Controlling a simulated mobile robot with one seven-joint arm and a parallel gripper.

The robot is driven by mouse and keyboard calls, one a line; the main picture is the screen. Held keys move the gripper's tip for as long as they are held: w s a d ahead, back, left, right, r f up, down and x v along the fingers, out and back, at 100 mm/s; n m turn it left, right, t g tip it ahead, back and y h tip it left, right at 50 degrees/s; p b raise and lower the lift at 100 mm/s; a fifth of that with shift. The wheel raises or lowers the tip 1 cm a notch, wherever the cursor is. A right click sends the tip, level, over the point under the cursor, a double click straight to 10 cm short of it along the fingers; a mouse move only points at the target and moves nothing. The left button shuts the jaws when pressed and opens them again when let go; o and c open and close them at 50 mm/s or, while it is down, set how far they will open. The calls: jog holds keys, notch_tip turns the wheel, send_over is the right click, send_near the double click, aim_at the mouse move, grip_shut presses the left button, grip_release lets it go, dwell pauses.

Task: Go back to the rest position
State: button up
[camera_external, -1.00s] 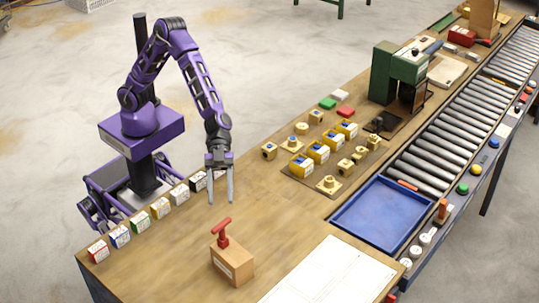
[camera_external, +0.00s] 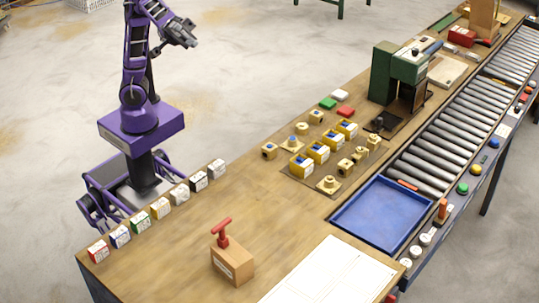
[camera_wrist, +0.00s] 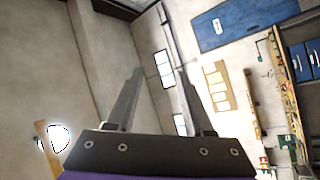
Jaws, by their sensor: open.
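My gripper (camera_external: 190,38) is up in the air beyond the far edge of the workbench, above the bare floor. My arm is folded up over its purple base, clear of everything on the bench. In the wrist view my gripper (camera_wrist: 157,92) shows two fingers spread apart with nothing between them. Past the fingers I see walls, a blue door (camera_wrist: 225,22) and pale papers on the wall, all turned on their side.
The workbench (camera_external: 190,240) carries a row of small coloured boxes (camera_external: 160,207), a cardboard box with a red-handled tool (camera_external: 232,262), brass parts (camera_external: 328,185), a blue tray (camera_external: 383,215) and a green drilling machine (camera_external: 383,72). A roller conveyor (camera_external: 460,120) runs along the right.

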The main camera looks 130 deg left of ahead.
jog(key=s+d+r+n+t+h, duration=0.1)
jog(key=s+d+r+n+h, duration=0.1)
jog(key=s+d+r+n, duration=0.65)
jog(key=w+d+f+m+g+y, duration=0.1)
jog(key=d+f+m+g+y, duration=0.25)
jog(key=f, duration=0.75)
jog(key=a+f+m+y, duration=0.1)
jog(key=a+f+y, duration=0.6)
jog(key=f, duration=0.3)
jog(key=s+a+f+g+y, duration=0.35)
jog(key=s+a+f, duration=0.55)
jog(key=a, duration=0.4)
jog(key=s+a+f+g+y, duration=0.35)
jog(key=s+a+f, duration=0.6)
jog(key=a, duration=0.45)
jog(key=s+d+f+m+g+h+b, duration=0.1)
jog(key=s+f+m+g+h, duration=0.2)
jog(key=s+f+m, duration=0.5)
jog(key=shift+d+f+h, duration=0.2)
jog(key=shift+f+h, duration=0.25)
jog(key=shift+f, duration=0.5)
